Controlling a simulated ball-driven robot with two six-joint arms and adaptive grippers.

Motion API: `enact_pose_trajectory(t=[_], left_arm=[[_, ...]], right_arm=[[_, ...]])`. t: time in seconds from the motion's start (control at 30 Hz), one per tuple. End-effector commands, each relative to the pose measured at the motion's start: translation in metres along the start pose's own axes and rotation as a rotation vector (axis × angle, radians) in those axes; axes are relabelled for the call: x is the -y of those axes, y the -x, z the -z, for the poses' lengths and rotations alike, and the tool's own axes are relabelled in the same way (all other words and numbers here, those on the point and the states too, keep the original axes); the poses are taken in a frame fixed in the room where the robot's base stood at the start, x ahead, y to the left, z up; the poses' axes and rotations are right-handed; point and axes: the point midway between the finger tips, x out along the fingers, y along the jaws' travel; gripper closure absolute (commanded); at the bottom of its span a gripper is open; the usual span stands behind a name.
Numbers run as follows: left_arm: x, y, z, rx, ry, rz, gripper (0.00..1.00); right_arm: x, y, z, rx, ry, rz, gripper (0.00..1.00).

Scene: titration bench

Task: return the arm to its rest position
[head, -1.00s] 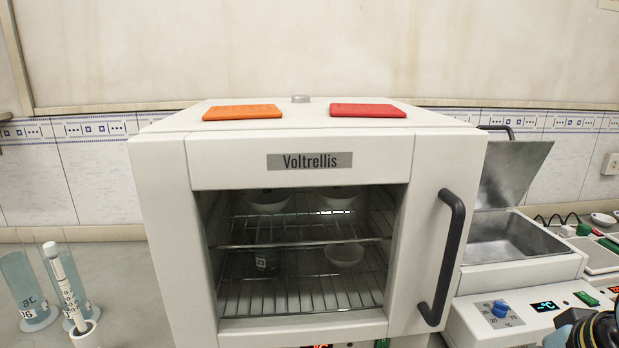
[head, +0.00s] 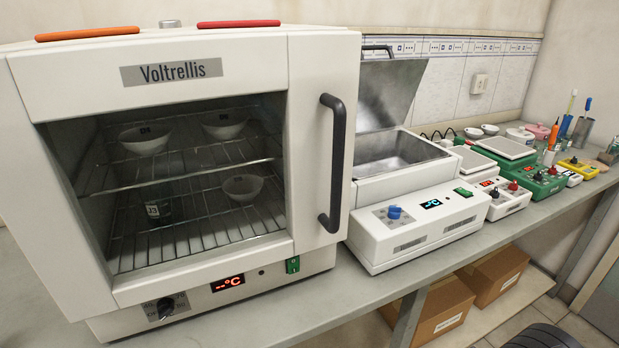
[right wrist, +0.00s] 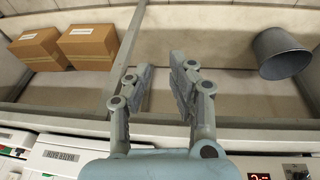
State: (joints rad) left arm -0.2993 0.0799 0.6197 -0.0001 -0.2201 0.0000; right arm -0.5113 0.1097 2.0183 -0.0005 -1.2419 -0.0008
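My right gripper (right wrist: 160,85) shows in the right wrist view. Its two grey fingers are apart with nothing between them, so it is open and empty. Neither gripper shows in the head view now. My left gripper is in no current frame.
A white Voltrellis oven (head: 325,60) stands at left on the bench (head: 350,295), with bowls on its racks. A water bath (head: 415,220), with its lid raised, stands to its right, then several small devices.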

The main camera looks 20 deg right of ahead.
Motion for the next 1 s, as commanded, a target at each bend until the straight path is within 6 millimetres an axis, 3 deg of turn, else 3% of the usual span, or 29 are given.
enact_pose_trajectory(t=[0.03, 0.17, 0.3, 0.4, 0.5, 0.6, 0.7, 0.8, 1.0], left_arm=[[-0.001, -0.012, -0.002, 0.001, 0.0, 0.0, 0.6], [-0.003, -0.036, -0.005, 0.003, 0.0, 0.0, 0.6], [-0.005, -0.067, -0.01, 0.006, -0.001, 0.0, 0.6], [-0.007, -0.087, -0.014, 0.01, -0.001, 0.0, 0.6], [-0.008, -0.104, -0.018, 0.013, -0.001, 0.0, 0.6], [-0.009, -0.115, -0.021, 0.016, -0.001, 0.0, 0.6], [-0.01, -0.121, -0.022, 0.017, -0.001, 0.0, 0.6], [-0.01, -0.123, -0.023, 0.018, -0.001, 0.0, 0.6], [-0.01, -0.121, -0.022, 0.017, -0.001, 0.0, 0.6]], right_arm=[[0.001, -0.033, -0.012, 0.016, -0.002, 0.001, 0.79], [0.004, -0.118, -0.052, 0.048, -0.009, 0.002, 0.79], [0.01, -0.216, -0.122, 0.091, -0.017, 0.005, 0.79], [0.015, -0.273, -0.18, 0.123, -0.022, 0.008, 0.79], [0.021, -0.31, -0.236, 0.149, -0.027, 0.011, 0.79], [0.025, -0.331, -0.278, 0.167, -0.03, 0.013, 0.79], [0.028, -0.339, -0.305, 0.177, -0.032, 0.015, 0.79], [0.029, -0.341, -0.317, 0.182, -0.033, 0.015, 0.79], [0.029, -0.34, -0.319, 0.182, -0.033, 0.015, 0.79]])
